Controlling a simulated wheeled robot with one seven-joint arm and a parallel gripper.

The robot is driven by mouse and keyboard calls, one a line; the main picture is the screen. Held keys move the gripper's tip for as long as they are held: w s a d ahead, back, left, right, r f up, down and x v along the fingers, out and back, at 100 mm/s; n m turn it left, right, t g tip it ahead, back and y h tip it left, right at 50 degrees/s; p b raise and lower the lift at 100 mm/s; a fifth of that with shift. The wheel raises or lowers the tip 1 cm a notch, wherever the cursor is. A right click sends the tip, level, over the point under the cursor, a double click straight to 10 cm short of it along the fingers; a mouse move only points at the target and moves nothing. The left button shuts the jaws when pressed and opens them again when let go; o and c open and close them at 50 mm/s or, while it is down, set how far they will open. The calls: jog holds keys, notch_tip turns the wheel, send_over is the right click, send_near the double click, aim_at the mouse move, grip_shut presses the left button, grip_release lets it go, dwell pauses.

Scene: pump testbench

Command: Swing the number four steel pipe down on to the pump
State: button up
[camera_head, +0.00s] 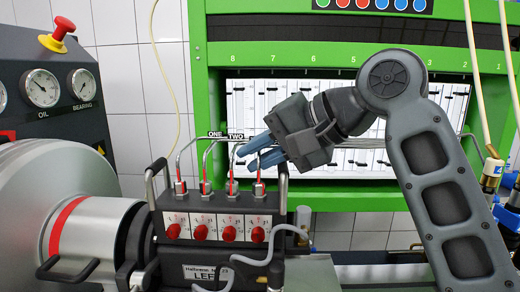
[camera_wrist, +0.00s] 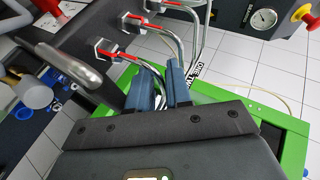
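The pump (camera_head: 215,262) carries a row of upright steel pipes with hex nuts, each above a red knob. The number four steel pipe (camera_head: 258,180) is the rightmost, its lower end at the pump's top; its upper bend is hidden behind my fingers. In the wrist view its nut (camera_wrist: 105,52) is nearest the black handle, and its tube runs between my blue fingers. My gripper (camera_head: 259,150) is above the pump's right end, its fingers close together around this tube; it also shows in the wrist view (camera_wrist: 161,78). The nut's exact seating is too small to tell.
The other pipes (camera_head: 205,170) stand close by on the left, with tags ONE and TWO near their bends. A black handle (camera_head: 283,185) rises just right of the number four pipe. The green test frame (camera_head: 200,80) is behind, and a grey hose (camera_head: 275,240) hangs in front.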

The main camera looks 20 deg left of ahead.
jog(key=shift+o, duration=1.2)
jog(key=shift+f, duration=0.35)
jog(key=shift+r, duration=0.1)
